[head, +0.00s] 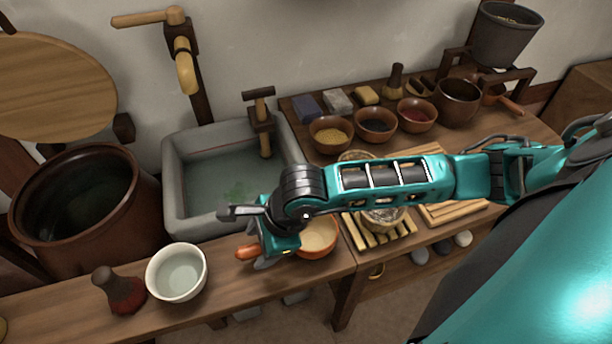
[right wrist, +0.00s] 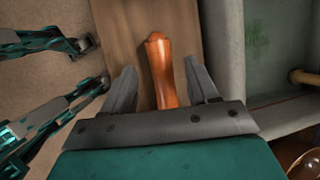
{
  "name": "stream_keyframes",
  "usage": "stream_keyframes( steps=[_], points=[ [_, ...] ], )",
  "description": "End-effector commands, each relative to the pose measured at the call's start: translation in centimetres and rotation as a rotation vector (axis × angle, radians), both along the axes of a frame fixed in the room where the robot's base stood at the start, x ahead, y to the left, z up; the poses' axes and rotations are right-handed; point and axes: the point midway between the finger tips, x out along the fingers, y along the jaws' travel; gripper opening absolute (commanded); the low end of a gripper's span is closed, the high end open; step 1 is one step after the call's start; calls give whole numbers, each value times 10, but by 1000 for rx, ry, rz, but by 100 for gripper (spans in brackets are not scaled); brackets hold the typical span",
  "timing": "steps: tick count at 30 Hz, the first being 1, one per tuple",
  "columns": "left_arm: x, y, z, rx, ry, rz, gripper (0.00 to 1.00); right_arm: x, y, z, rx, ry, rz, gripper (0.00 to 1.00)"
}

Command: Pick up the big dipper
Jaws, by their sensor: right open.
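The big dipper, an orange-brown scoop with a round bowl and a short handle, lies on the wooden bench in front of the stone sink. In the head view its bowl (head: 319,236) shows pale inside and its handle (head: 246,253) points left; my right gripper (head: 250,236) hides the part between. In the right wrist view the handle (right wrist: 162,72) lies between the two spread grey fingers of my right gripper (right wrist: 161,88), with a gap on each side. The dipper's bowl is hidden there. My teal-and-black parts show at the left; I cannot make out a left jaw state.
A pale bowl (head: 177,272) and a dark red bottle (head: 119,291) stand left of the handle. The stone sink (head: 177,205) is behind it, with a brown vat (head: 150,215) further left. Several small bowls and a smaller orange-handled dipper (head: 509,104) stand at the back right.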

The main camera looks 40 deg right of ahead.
Motion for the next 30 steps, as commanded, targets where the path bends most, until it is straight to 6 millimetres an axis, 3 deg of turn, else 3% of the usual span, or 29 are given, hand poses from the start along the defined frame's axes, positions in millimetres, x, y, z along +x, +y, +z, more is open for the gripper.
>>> stream_keyframes(
  steps=[9,17,30],
  points=[
    [0,0,0,0,0,0,43,13,14,-35,0,1,-1,59],
    [1,0,0,0,-2,1,43,14,14,-36,0,0,0,59],
    [4,0,2,0,-7,1,43,14,14,-36,0,0,-1,18]
  ],
)
